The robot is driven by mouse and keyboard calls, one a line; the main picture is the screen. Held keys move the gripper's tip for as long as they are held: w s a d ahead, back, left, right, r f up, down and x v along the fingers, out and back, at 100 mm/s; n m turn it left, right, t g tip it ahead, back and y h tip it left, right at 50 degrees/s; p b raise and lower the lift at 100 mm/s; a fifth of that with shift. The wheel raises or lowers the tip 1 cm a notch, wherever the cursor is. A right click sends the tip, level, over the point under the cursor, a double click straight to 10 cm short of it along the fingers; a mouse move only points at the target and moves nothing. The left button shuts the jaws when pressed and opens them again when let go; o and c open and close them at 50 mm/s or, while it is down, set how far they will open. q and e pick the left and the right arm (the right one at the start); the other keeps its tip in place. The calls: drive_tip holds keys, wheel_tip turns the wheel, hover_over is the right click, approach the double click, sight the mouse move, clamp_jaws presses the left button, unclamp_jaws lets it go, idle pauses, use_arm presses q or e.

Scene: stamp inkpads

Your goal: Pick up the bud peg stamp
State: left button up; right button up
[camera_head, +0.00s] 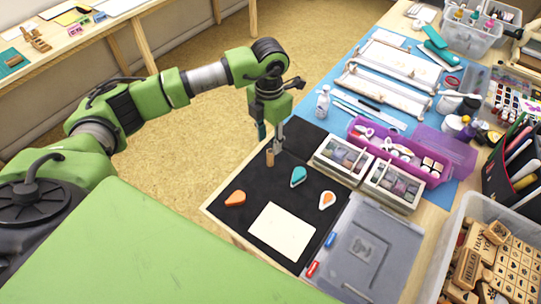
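A small wooden peg (269,158), which looks like the bud peg stamp, stands upright near the far left edge of the black mat (232,223). Its stamping face and any bud design are too small to make out. My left gripper (271,141) points down just above the peg. Its two fingers look apart, with a gap between them. I cannot tell whether either finger touches the peg. My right gripper is not in view.
Two stamp boxes (342,158) (393,186) stand to the right. A white bottle (323,102) stands behind.

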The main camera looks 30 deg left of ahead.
sight(270, 151)
use_arm(q)
wheel_tip(270, 151, down, 3)
drive_tip(key=shift+r, duration=0.1)
drive_tip(key=shift+d+f+p, duration=0.1)
drive_tip(key=shift+f+p, duration=0.2)
drive_tip(key=shift+p, duration=0.05)
wheel_tip(270, 151, down, 4)
drive_tip(key=shift+w+r+p, duration=0.1)
drive_tip(key=shift+r+p, duration=0.05)
drive_tip(key=shift+p, duration=0.5)
drive_tip(key=shift+f, duration=0.45)
drive_tip(key=c, duration=0.9)
